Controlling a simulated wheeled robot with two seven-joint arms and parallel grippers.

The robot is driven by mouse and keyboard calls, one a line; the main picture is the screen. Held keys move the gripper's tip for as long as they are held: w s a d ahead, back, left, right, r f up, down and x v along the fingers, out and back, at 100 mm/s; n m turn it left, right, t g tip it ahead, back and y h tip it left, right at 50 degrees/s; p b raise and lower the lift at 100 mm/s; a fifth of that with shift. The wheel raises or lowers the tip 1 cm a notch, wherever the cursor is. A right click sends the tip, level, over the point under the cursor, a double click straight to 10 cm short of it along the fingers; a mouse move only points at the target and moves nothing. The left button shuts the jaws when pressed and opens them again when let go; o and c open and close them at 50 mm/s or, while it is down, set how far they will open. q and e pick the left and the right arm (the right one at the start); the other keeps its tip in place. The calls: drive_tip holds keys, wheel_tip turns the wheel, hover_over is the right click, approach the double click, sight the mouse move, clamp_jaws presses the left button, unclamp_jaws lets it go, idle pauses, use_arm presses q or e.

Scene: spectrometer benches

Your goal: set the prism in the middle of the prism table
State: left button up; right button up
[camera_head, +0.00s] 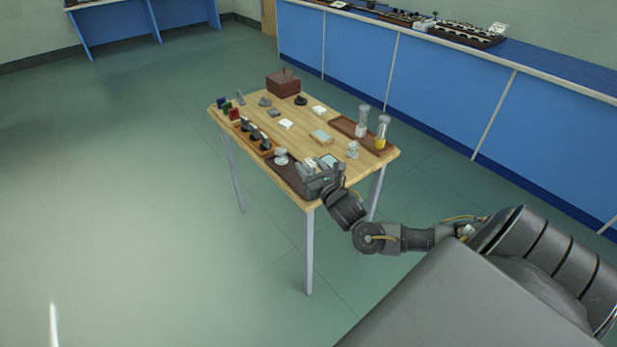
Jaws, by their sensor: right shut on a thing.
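My right gripper (308,168) is at the near corner of the small wooden table (260,126), low over a dark tray (284,174). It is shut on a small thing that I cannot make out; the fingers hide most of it. A pale, clear piece (281,156) stands on the tray just left of the gripper, apart from it. I cannot tell from here which piece is the prism, and I cannot pick out the prism table. My left gripper is not in view.
Two glass cylinders, one clear (362,121) and one with yellow contents (382,132), stand at the right edge. A brown box (283,83) is at the back. Several small items crowd the tabletop. A long blue bench (440,85) with instruments (468,33) runs behind; the floor at left is clear.

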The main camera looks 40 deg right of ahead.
drive_tip(key=w+d+f, duration=0.1)
drive_tip(key=w+f, duration=0.1)
drive_tip(key=f, duration=0.1)
drive_tip(key=w+d+f, duration=0.1)
drive_tip(key=f, duration=0.1)
drive_tip(key=shift+w+d+f, duration=0.25)
drive_tip(key=shift+w+d, duration=0.05)
drive_tip(key=shift+w, duration=0.1)
drive_tip(key=shift+w+d+f+p, duration=0.15)
drive_tip(key=shift+f+p, duration=0.1)
drive_tip(key=shift+f, duration=0.5)
drive_tip(key=shift+w+a+f+p, duration=0.1)
drive_tip(key=shift+f+p, duration=0.15)
drive_tip(key=shift+f, duration=0.5)
drive_tip(key=shift+f, duration=0.35)
drive_tip(key=o, duration=1)
drive_tip(key=shift+f+b, duration=0.1)
drive_tip(key=shift+b, duration=0.6)
drive_tip(key=s+a, duration=0.2)
drive_tip(key=s, duration=0.8)
drive_tip(key=shift+s+r, duration=0.2)
drive_tip(key=shift+s, duration=0.15)
